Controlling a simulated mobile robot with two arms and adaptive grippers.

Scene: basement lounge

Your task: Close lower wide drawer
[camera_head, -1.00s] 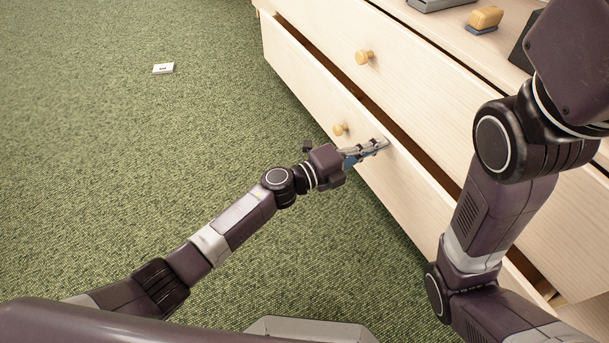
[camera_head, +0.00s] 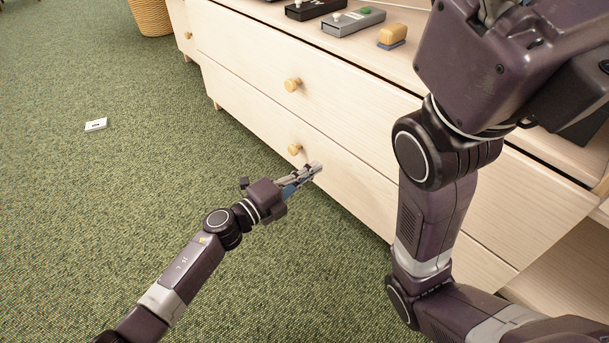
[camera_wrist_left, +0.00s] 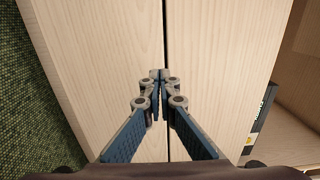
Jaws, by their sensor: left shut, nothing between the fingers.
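The lower wide drawer (camera_head: 345,178) is a pale wood front with a round wooden knob (camera_head: 295,149). In the head view its front looks about flush with the upper drawer (camera_head: 375,115), with only a thin seam between them. My left gripper (camera_head: 316,168) is shut and empty, with its fingertips at the lower drawer front, right of the knob. In the left wrist view the shut fingertips (camera_wrist_left: 160,75) lie over a narrow dark seam (camera_wrist_left: 170,40) between two pale panels. Of my right arm, only links show in the head view; its gripper is out of view.
The cabinet top holds a yellow-and-blue block (camera_head: 392,36), a grey device (camera_head: 354,21) and a black device (camera_head: 315,9). A small white card (camera_head: 96,125) lies on the green carpet (camera_head: 90,220). A wicker basket (camera_head: 151,16) stands at the back.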

